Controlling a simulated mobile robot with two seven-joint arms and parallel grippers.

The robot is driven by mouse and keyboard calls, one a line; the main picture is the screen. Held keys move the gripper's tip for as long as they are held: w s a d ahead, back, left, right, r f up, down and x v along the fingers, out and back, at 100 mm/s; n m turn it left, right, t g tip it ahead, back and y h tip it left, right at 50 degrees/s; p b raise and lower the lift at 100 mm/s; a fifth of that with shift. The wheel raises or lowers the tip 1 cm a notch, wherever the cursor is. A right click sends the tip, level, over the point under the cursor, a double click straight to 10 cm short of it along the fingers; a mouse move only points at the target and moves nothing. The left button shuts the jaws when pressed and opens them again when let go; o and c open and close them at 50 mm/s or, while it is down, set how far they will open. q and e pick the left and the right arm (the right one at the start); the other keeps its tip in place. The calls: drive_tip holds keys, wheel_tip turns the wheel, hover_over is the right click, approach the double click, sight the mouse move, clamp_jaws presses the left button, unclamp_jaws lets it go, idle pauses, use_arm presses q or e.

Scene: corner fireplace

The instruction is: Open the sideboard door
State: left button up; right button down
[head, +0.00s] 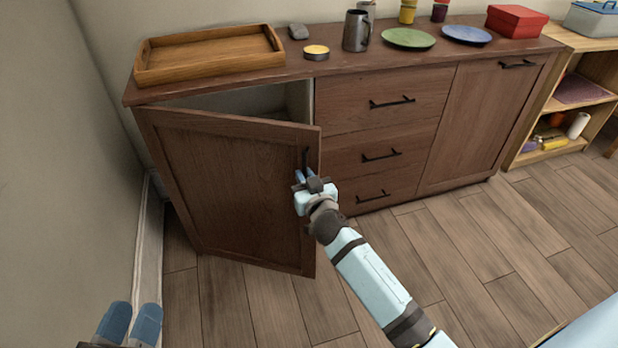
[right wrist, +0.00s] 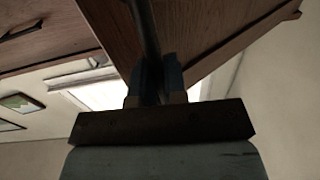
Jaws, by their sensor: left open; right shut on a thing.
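The brown wooden sideboard (head: 340,145) stands against the wall. Its left door (head: 235,190) is hinged at the left and stands partly open, with a dark gap and a pale interior showing above it. My right gripper (head: 308,178) is shut on the dark door handle (head: 306,157) near the door's free right edge. In the right wrist view the handle (right wrist: 146,35) runs between the two fingers (right wrist: 157,80). My left gripper (head: 130,322) is open and empty at the bottom left, low in front of the wall and apart from the door.
On the sideboard top are a wooden tray (head: 210,54), a grey mug (head: 356,31), a green plate (head: 408,38), a blue plate (head: 466,34) and a red box (head: 516,20). A light wood shelf (head: 560,150) stands at the right. The floor (head: 480,260) is clear; a wall (head: 60,170) is close at left.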

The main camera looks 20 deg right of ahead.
drive_tip(key=shift+s+a+r, duration=0.1)
drive_tip(key=shift+a, duration=0.15)
drive_tip(key=c, duration=1.2)
unclamp_jaws()
